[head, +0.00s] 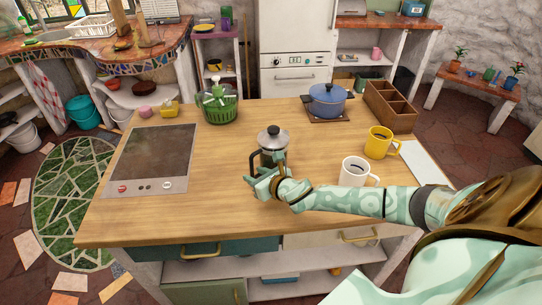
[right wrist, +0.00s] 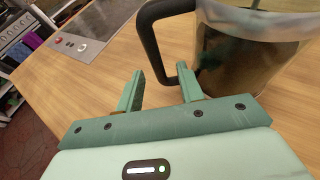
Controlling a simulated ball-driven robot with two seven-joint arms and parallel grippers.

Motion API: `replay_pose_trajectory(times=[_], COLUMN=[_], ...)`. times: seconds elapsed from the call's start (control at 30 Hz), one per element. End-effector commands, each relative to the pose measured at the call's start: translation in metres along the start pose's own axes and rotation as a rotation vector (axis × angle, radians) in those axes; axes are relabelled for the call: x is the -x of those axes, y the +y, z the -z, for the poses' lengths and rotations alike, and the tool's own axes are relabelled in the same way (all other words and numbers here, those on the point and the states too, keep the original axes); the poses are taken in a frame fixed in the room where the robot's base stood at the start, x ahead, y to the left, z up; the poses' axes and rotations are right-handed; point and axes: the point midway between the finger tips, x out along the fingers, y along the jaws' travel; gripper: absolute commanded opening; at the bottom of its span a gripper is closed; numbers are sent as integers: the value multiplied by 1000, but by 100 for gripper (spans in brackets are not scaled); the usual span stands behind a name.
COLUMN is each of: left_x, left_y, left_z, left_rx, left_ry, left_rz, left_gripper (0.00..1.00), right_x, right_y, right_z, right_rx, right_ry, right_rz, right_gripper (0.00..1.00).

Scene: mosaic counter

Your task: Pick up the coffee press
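The coffee press (head: 272,142) stands upright on the wooden counter, with a grey domed lid, a dark knob and a black handle on its left. In the right wrist view the press (right wrist: 245,50) fills the upper right, with its glass body and black loop handle close ahead. My right gripper (head: 259,180) is at the near side of the press, low by the handle. In the right wrist view its two green fingers (right wrist: 160,75) are apart, with the lower part of the handle at or just beyond the gap. I cannot tell whether they touch it. My left gripper is out of view.
A white mug (head: 352,173) stands right of the press, close to my right forearm. A yellow mug (head: 378,143), a blue pot (head: 328,98) and a wooden divided box (head: 390,108) are farther right. A green basket (head: 219,106) and a cooktop (head: 152,158) are left. The front left counter is clear.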

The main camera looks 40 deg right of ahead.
Motion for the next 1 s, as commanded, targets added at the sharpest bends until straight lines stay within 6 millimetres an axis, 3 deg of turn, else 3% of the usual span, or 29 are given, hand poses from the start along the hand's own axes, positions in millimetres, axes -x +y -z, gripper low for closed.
replay_pose_trajectory(times=[0.07, 0.17, 0.2, 1.0], left_x=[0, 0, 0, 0], left_y=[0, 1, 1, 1], left_z=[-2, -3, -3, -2], left_rx=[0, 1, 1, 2], left_ry=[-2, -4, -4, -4], left_rz=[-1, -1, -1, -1], left_gripper=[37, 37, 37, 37], right_x=[0, 0, 0, 1], right_y=[0, 0, 0, 0], right_z=[0, 0, 0, 0], right_rx=[0, 0, 0, -1], right_ry=[0, 0, 0, 0], right_rz=[0, 0, 0, 0], right_gripper=[32, 4, 0, 0])
